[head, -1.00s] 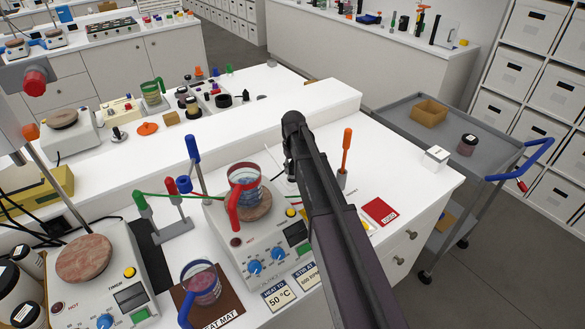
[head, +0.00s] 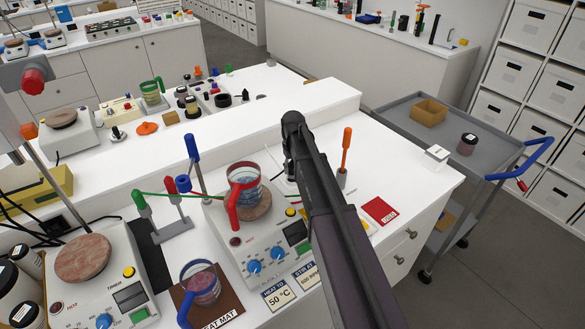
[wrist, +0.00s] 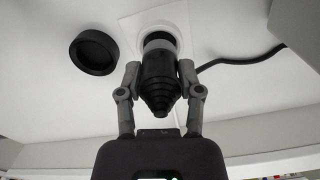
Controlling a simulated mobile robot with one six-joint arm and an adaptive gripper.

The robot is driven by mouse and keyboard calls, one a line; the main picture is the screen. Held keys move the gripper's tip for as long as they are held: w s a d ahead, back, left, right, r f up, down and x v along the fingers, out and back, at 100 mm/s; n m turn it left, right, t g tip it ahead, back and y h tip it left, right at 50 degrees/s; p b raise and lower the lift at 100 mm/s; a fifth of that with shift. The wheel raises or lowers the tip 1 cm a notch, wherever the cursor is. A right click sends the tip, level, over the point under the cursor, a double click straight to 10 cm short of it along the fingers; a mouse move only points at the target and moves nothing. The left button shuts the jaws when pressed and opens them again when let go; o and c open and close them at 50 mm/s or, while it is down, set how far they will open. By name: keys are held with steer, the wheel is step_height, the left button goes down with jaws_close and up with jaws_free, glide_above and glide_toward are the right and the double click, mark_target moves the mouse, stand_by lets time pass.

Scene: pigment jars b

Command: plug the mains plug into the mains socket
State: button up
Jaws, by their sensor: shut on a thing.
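In the wrist view my gripper (wrist: 158,75) is shut on the black mains plug (wrist: 158,85), with one finger on each side of its body. The plug's ribbed, tapered rear points back toward the camera. Its front meets or overlaps the round white mains socket (wrist: 165,18), which sits in a pale square patch on the white surface. The pins are hidden, and I cannot tell how deep the front sits.
A black round ring or cap (wrist: 92,52) is left of the socket, and a black cable (wrist: 240,60) runs off right. In the head view, a hotplate (head: 262,255) with a red-handled beaker (head: 243,186) and an orange-handled tool (head: 345,155) stand close to my arm.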

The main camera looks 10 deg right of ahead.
mark_target(292, 163)
steer(key=shift+f+b, duration=1.05)
steer(key=shift+f, duration=0.05)
steer(key=o, duration=1.2)
steer(key=shift+r, duration=0.2)
step_height(292, 163, up, 8)
steer(key=p, duration=0.8)
steer(key=shift+r+p, duration=0.1)
steer(key=shift+p, duration=0.25)
step_height(292, 163, up, 9)
steer(key=p, duration=0.8)
steer(key=shift+p, duration=0.4)
steer(key=shift+r, duration=0.15)
steer(key=shift+r+p, duration=0.25)
steer(key=shift+p, duration=0.25)
